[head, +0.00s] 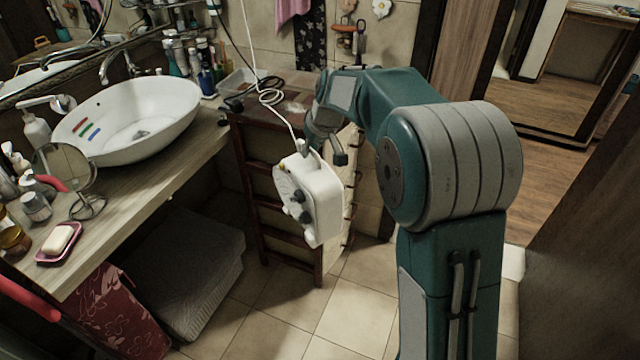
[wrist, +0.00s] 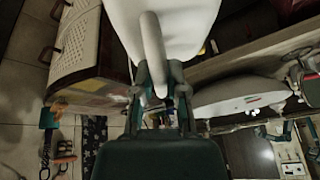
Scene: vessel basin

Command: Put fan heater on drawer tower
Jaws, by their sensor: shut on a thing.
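The white fan heater (head: 308,200) hangs in the air, tilted, with dark knobs on one face. My gripper (head: 313,148) is shut on its handle. The wrist view shows the gripper (wrist: 158,82) around the handle, with the heater's white body (wrist: 190,22) beyond. The drawer tower (head: 258,165) has a dark reddish-brown frame and stands behind the heater, against the wall end of the counter.
A white cord (head: 270,97) runs up from the heater in loops. The wooden counter (head: 150,175) at left holds a basin (head: 165,110), bottles, a round mirror (head: 62,168) and a soap dish (head: 60,242). A grey cushioned box (head: 185,270) sits below. Tiled floor lies clear in front.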

